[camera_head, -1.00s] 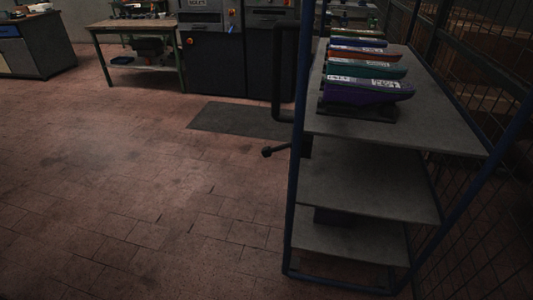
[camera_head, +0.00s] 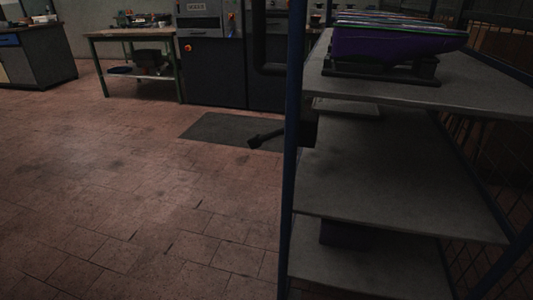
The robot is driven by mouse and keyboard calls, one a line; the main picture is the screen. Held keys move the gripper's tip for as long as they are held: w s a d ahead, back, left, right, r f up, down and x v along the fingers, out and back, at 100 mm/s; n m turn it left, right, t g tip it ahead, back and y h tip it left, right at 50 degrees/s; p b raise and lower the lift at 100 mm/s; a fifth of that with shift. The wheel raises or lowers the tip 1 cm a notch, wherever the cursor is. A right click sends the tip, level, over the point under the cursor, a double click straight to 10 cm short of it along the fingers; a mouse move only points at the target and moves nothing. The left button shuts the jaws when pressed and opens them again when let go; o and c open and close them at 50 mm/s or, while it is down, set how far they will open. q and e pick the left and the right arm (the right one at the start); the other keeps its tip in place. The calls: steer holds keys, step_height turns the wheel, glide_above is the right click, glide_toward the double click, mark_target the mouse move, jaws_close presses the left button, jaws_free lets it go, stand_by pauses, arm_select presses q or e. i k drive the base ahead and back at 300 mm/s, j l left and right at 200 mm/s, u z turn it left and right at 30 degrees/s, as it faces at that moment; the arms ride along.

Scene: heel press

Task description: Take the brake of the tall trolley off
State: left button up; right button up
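The tall trolley (camera_head: 396,187) stands at the right, close to me. It has a blue upright frame (camera_head: 293,150) and several grey shelves. A black lever (camera_head: 266,137) with a thick end sticks out to the left from behind the front left post, at about the height between the top and middle shelves. I cannot tell whether it is the brake or how it is set. A purple shoe-shaped piece (camera_head: 392,42) on a black stand rests on the top shelf, with others behind it. Neither of my grippers is in view.
A dark mat (camera_head: 222,130) lies on the tiled floor before dark machine cabinets (camera_head: 214,72). A workbench (camera_head: 134,37) and a grey cabinet (camera_head: 40,50) stand at the back left. The floor (camera_head: 130,200) left of the trolley is clear. Wire mesh runs along the right.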

mark_target(254, 141)
steer(key=i+l+u, duration=0.1)
steer(key=i, duration=0.3)
steer(key=i+l+u, duration=0.1)
steer(key=i, duration=0.35)
steer(key=l+z, duration=0.1)
